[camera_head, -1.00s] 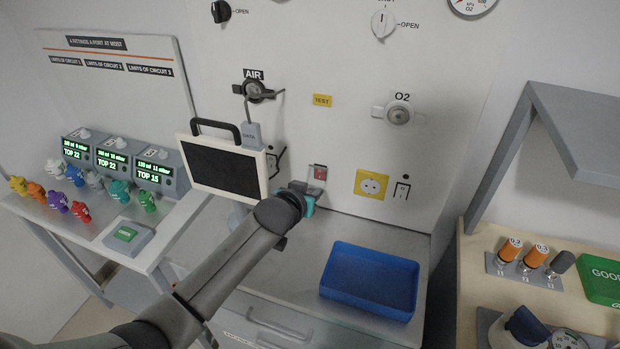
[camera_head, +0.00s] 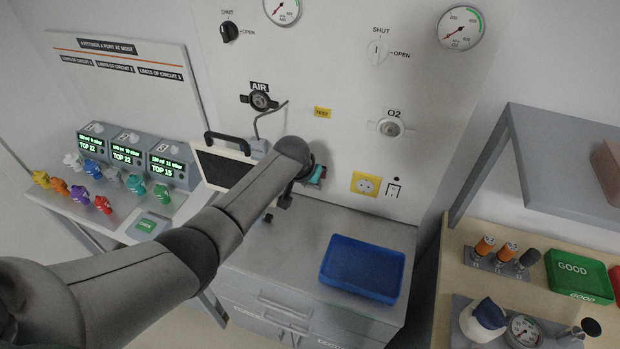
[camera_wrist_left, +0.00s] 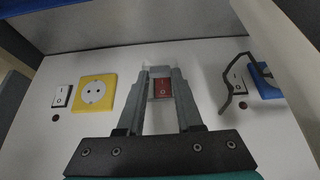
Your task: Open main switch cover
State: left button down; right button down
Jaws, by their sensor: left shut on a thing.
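The main switch is a small red rocker (camera_wrist_left: 163,88) on the white wall panel. In the head view a bit of its red (camera_head: 323,172) shows just past my gripper. A pale, see-through cover (camera_wrist_left: 158,70) sits at the switch between my fingertips in the left wrist view. My left gripper (camera_wrist_left: 159,74) is shut on this cover, with one finger on each side. In the head view my left gripper (camera_head: 316,174) reaches the panel, and my forearm hides part of it. How far the cover is tilted, I cannot tell. My right gripper is not in view.
A yellow socket (camera_head: 366,183) and a black-and-white rocker switch (camera_head: 394,188) are right of the switch. A blue tray (camera_head: 362,268) stands on the grey cabinet below. A black-screened tablet (camera_head: 222,170) stands left, partly behind my arm.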

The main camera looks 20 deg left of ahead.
pick_arm(q)
jog(key=shift+w+d+r+g+b, duration=0.1)
jog(key=shift+w+r+g+b, duration=0.25)
jog(key=shift+g, duration=0.45)
jog(key=shift+r+g+b, duration=0.25)
jog(key=shift+g+b, duration=0.25)
jog(key=shift+b, duration=0.15)
jog(key=shift+w+r+g+b, duration=0.1)
jog(key=shift+r+g+b, duration=0.4)
jog(key=shift+b, duration=0.9)
jog(key=shift+w+r+g+b, duration=0.1)
jog(key=shift+r+g+b, duration=0.1)
jog(key=shift+g+b, duration=0.9)
jog(key=shift+b, duration=0.35)
jog(key=c, duration=0.6)
grip_release()
jog(key=shift+o, duration=0.2)
jog(key=shift+r, duration=0.1)
